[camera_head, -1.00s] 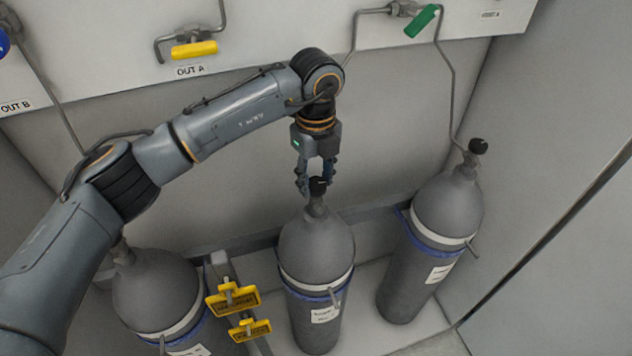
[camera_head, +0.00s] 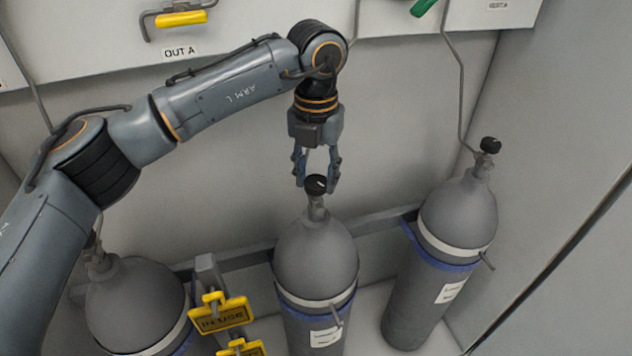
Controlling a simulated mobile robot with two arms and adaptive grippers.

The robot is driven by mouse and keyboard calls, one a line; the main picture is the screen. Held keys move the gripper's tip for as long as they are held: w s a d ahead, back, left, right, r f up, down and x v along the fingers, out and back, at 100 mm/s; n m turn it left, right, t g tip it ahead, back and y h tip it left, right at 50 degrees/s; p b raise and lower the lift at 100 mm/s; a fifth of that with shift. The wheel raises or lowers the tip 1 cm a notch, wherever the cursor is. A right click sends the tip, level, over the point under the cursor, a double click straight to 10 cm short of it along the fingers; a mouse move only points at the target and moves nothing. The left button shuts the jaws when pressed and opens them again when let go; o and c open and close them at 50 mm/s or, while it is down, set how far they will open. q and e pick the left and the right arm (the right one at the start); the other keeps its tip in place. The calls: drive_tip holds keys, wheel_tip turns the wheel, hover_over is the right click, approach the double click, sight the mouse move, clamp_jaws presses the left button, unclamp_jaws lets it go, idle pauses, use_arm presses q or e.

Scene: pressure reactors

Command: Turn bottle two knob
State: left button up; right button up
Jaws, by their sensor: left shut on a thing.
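The middle grey bottle (camera_head: 316,255) stands upright with a black knob (camera_head: 315,184) on top of its neck. My left gripper (camera_head: 316,183) points down from above, with one finger on each side of this knob, and is shut on it. The knob's top face shows between the fingertips. Another grey bottle (camera_head: 455,225) with a black knob (camera_head: 490,145) stands to the right. A third grey bottle (camera_head: 135,300) stands at the left, its top partly hidden behind my left arm. My right gripper is not in view.
A rail (camera_head: 375,222) runs behind the bottles. Yellow tags (camera_head: 222,314) hang between the left and middle bottles. Above are a panel with a yellow handle (camera_head: 181,18) marked OUT A and a green handle (camera_head: 423,7). A thin pipe (camera_head: 455,85) descends near the right bottle.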

use_arm(q)
drive_tip(key=m+b, duration=0.1)
drive_tip(key=m, duration=0.1)
drive_tip(key=shift+f+m, duration=0.1)
drive_tip(key=shift+m, duration=0.3)
drive_tip(key=m+b, duration=0.1)
drive_tip(key=m, duration=0.1)
drive_tip(key=shift+m, duration=0.4)
drive_tip(key=m, duration=0.5)
drive_tip(key=shift+b, duration=0.3)
drive_tip(key=m, duration=0.6)
drive_tip(key=shift+m, duration=0.3)
drive_tip(key=m, duration=0.6)
drive_tip(key=o, duration=1.2)
drive_tip(key=shift+c, duration=0.2)
